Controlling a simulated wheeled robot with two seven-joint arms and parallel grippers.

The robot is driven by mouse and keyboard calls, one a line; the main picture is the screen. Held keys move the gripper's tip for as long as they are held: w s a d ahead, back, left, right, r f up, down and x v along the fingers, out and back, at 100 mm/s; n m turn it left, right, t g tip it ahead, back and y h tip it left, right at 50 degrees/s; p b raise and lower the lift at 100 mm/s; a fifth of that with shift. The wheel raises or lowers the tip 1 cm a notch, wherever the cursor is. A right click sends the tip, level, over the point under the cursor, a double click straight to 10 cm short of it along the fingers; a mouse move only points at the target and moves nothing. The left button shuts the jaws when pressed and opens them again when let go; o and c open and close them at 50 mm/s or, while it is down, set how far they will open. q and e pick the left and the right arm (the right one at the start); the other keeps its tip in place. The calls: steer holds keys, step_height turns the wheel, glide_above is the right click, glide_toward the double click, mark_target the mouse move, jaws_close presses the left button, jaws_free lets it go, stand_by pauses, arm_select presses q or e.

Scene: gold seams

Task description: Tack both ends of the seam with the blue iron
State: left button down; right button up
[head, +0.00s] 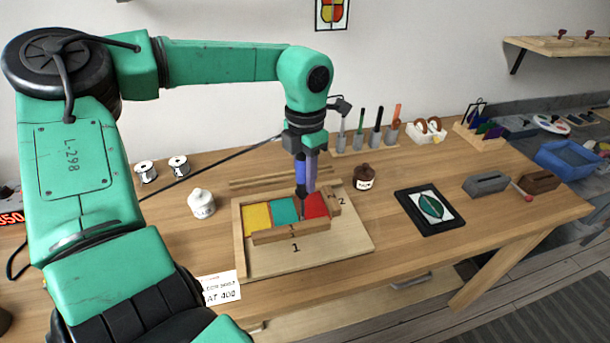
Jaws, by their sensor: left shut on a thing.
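My left gripper (304,148) points straight down over the work board and is shut on the blue iron (300,173). The iron is upright, its dark tip low at the seam between the teal glass piece (284,210) and the red glass piece (316,204). I cannot tell whether the tip touches the glass. A yellow glass piece (257,218) lies left of the teal one. The pieces sit on a wooden board (345,253) with wooden strips around them, marked 1 and 2. My right gripper does not show.
A white jar (201,204) stands left of the board and a dark brown jar (363,178) behind it to the right. Two wire spools (178,166) and a tool rack (377,139) stand at the back. A framed leaf panel (430,209) lies to the right.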

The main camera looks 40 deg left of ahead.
arm_select(q)
step_height(320, 180, up, 6)
steer(key=p, duration=0.4)
stand_by(0.5)
